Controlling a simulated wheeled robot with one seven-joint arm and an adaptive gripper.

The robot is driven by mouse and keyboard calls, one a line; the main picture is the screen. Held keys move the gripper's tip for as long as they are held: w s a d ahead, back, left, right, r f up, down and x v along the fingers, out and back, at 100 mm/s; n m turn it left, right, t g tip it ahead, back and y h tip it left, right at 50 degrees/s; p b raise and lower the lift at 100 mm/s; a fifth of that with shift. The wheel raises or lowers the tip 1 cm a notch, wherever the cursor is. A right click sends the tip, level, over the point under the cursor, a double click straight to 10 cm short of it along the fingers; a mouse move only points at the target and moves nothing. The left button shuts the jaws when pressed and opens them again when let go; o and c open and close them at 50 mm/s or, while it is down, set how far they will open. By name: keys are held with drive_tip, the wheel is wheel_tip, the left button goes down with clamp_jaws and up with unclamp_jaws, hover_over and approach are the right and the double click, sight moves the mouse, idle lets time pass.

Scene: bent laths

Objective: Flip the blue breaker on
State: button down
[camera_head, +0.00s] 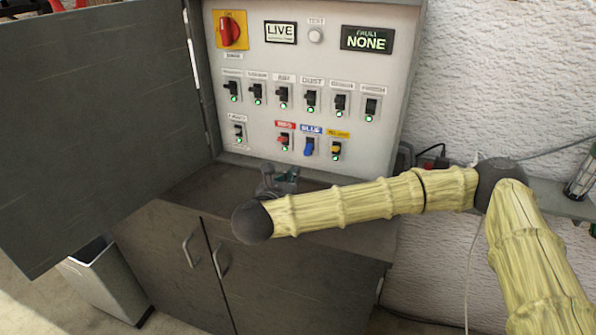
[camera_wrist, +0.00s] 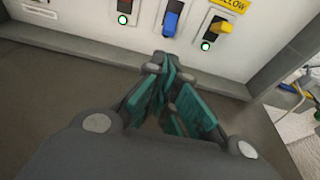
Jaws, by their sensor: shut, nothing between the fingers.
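The blue breaker (camera_head: 309,148) is in the lower row of the panel, under a blue label, between the red breaker (camera_head: 284,140) and the yellow breaker (camera_head: 336,148). Its lever points down, and I see no green lamp lit on it. In the wrist view the blue lever (camera_wrist: 171,22) is at the top middle. My gripper (camera_head: 281,176) is below the panel's lower row, in front of its bottom edge. In the wrist view its teal-padded fingers (camera_wrist: 165,66) are shut and empty, pointing toward the panel, apart from the blue lever.
The panel (camera_head: 260,140) has several black breakers above with green lamps, a red rotary switch (camera_head: 230,30), a LIVE sign (camera_head: 281,32) and a display reading NONE (camera_head: 367,40). The open cabinet door (camera_head: 95,120) stands at the left. A cabinet (camera_head: 300,290) is below.

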sight(308, 150)
drive_tip(key=p+x, duration=0.1)
drive_tip(key=x, duration=0.2)
drive_tip(key=p+x, duration=0.2)
drive_tip(key=x, duration=0.2)
drive_tip(key=shift+w+d+r, duration=0.1)
drive_tip(key=shift+r, duration=0.1)
drive_tip(key=shift+x, duration=1)
